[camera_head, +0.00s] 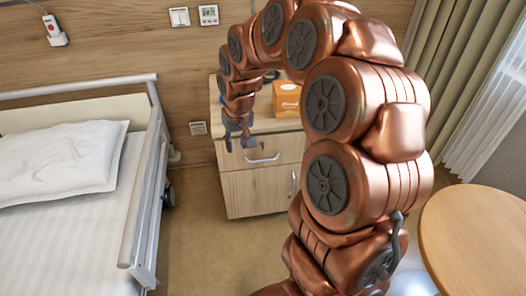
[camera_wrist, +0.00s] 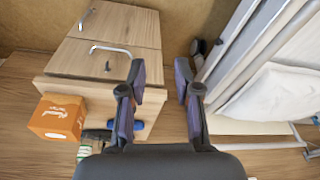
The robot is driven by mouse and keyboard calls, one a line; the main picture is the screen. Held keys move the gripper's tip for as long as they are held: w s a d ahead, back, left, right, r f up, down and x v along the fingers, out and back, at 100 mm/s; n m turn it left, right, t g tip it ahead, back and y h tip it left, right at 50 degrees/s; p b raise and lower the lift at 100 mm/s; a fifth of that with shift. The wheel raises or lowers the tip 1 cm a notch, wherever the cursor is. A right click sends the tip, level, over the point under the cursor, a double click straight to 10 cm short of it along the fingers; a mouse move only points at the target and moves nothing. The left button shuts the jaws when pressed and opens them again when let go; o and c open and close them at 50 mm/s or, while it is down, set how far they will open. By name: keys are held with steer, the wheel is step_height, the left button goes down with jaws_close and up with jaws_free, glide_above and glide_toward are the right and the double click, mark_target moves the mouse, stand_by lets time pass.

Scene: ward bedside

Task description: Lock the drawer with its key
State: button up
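The bedside cabinet's upper drawer (camera_head: 285,150) looks shut and has a pale bar handle (camera_head: 262,158). In the wrist view the drawer front (camera_wrist: 75,58) shows the same handle (camera_wrist: 110,49) and a small dark spot (camera_wrist: 107,66) near it, perhaps the lock; I cannot tell whether a key is in it. My gripper (camera_head: 238,143) is in front of the cabinet's left side, near the drawer. In the wrist view my gripper (camera_wrist: 160,82) has its fingers wide apart with nothing between them. A small blue item (camera_wrist: 138,125) shows beside one finger; I cannot make out a key.
An orange tissue box (camera_head: 287,98) stands on the cabinet top (camera_wrist: 60,92), with a greenish item (camera_wrist: 95,138) near it. A bed (camera_head: 75,210) with side rails is at left. A round wooden table (camera_head: 475,240) is at right. Floor before the cabinet is clear.

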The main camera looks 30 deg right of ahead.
steer(key=w+d+f+m+t+b, duration=0.1)
steer(key=w+d+f+b, duration=0.2)
steer(key=w+d+f, duration=0.5)
steer(key=m+h+b, duration=0.2)
steer(key=b, duration=0.1)
glide_toward(263, 144)
step_height(263, 144, down, 2)
steer(key=shift+t, duration=0.4)
steer(key=shift+s+x, duration=0.1)
steer(key=shift+x, duration=1.75)
steer(key=shift+s+x, duration=0.15)
steer(key=shift+x, duration=1.7)
jaws_close()
